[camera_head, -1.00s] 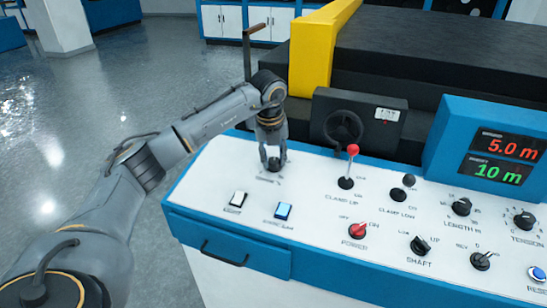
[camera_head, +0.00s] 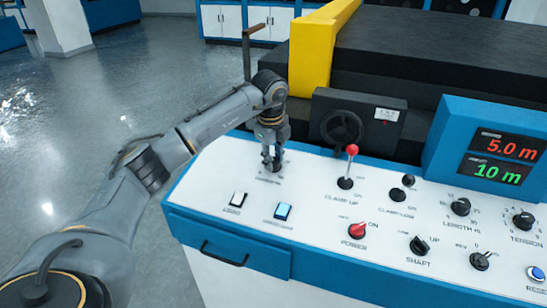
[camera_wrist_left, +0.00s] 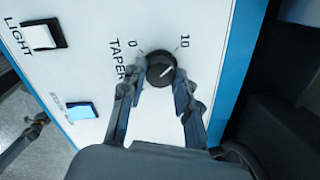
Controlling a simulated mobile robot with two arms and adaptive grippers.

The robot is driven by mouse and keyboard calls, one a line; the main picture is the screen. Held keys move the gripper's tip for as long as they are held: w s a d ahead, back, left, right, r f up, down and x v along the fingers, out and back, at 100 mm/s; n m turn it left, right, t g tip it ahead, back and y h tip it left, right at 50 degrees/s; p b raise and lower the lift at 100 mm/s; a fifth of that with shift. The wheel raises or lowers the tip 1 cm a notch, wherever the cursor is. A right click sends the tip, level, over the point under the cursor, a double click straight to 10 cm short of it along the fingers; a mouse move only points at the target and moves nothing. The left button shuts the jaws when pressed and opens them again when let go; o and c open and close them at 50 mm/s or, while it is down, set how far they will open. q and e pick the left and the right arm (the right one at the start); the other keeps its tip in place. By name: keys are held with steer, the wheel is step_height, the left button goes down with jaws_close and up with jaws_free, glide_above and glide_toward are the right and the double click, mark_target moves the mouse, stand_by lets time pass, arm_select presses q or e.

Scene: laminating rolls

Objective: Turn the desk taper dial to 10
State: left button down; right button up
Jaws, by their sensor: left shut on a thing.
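The black taper dial (camera_wrist_left: 160,69) sits on the white panel, with "TAPER" and "0" printed on its left and "10" at its upper right in the left wrist view. Its white pointer line slants up and right, toward the "10" side. My left gripper (camera_wrist_left: 159,76) is shut on the dial, one finger on each side of it. In the head view the left gripper (camera_head: 271,161) points down at the panel's back left, and its fingers mostly hide the dial.
A white light switch (camera_head: 237,199) and a lit blue switch (camera_head: 283,211) lie in front of the gripper. The red-knobbed clamp lever (camera_head: 350,152) stands to its right. Behind are a black handwheel box (camera_head: 384,125) and a yellow post (camera_head: 312,55).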

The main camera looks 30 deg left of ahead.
arm_select(q)
steer(key=shift+n, duration=0.3)
steer(key=c, duration=1)
jaws_free()
steer(key=r, duration=0.4)
steer(key=s+r, duration=0.1)
steer(key=r, duration=0.2)
steer(key=s+r, duration=0.1)
steer(key=r, duration=0.3)
steer(key=shift+d+r, duration=0.35)
steer(key=shift+d, duration=0.05)
steer(key=shift+s+f, duration=0.1)
